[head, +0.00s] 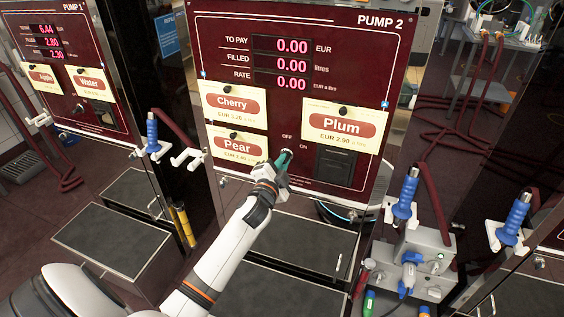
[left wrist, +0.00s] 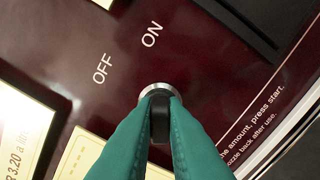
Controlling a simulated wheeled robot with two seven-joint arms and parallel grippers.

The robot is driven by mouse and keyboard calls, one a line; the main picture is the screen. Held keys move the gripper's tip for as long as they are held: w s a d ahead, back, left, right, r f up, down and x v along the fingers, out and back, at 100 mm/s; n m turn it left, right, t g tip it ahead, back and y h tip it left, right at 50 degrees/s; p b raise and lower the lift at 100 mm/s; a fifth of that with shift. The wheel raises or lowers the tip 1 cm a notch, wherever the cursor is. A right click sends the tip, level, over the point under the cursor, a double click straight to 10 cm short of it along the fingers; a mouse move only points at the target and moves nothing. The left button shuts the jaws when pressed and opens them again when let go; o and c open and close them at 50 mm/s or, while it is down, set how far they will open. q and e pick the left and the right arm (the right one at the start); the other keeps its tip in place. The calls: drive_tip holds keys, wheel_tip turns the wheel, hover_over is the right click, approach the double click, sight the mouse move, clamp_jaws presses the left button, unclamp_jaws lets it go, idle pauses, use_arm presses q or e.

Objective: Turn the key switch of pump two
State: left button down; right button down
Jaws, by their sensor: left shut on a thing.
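Pump two (head: 300,95) is a dark red panel with 0.00 on all three displays. Its key switch (left wrist: 158,92) has a silver collar and a black key, below the OFF and ON labels in the left wrist view. My left gripper (head: 284,158) reaches up to it from below, and its green fingers (left wrist: 160,115) are shut on the black key. The key points between the OFF and ON labels in the left wrist view; its exact setting is hard to tell. In the head view the fingers hide the switch. My right gripper is not in view.
Cherry (head: 235,103), Pear (head: 238,147) and Plum (head: 342,125) cards surround the switch. A black slot (head: 335,165) is to its right. Blue-handled nozzles (head: 405,194) hang at the right. Pump one (head: 65,60) stands at the left.

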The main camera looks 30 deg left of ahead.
use_arm(q)
drive_tip(key=shift+m, duration=0.4)
drive_tip(key=c, duration=1.5)
unclamp_jaws()
drive_tip(key=v, duration=1.2)
drive_tip(key=shift+f+b, duration=0.1)
drive_tip(key=shift+b, duration=0.3)
